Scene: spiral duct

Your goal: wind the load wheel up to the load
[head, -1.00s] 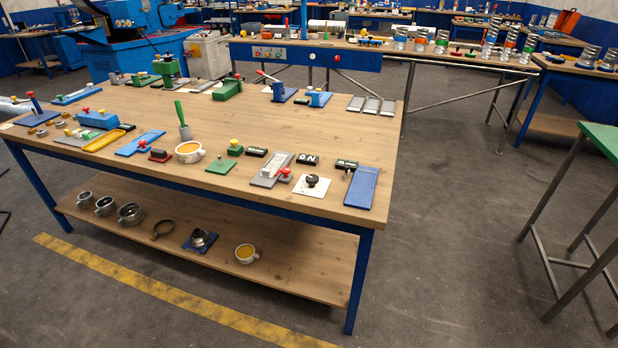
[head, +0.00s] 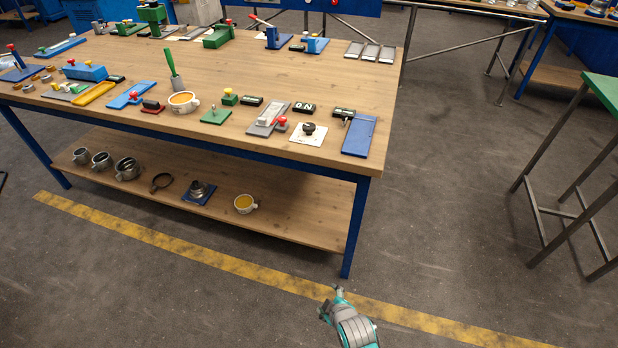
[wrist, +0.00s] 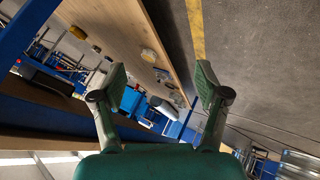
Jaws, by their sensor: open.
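No part is clearly marked as the load wheel, and I cannot tell which one it is. A black round knob on a white plate (head: 309,132) sits near the front right of the workbench (head: 270,85). A blue plate (head: 359,136) lies to its right, with a small dark counter (head: 343,113) beside it. My gripper (wrist: 162,82) is open in the wrist view, its two green-padded fingers spread with nothing held between them. In the head view my arm's end is low at the bottom, over the floor in front of the bench and well apart from the bench-top devices.
The bench's lower shelf (head: 300,226) holds several metal cups, a ring and a yellow-filled cup (head: 245,203). A green-topped table (head: 601,100) stands at the right. Grey floor (head: 445,210) lies open between them, and a yellow stripe (head: 150,237) runs before the bench.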

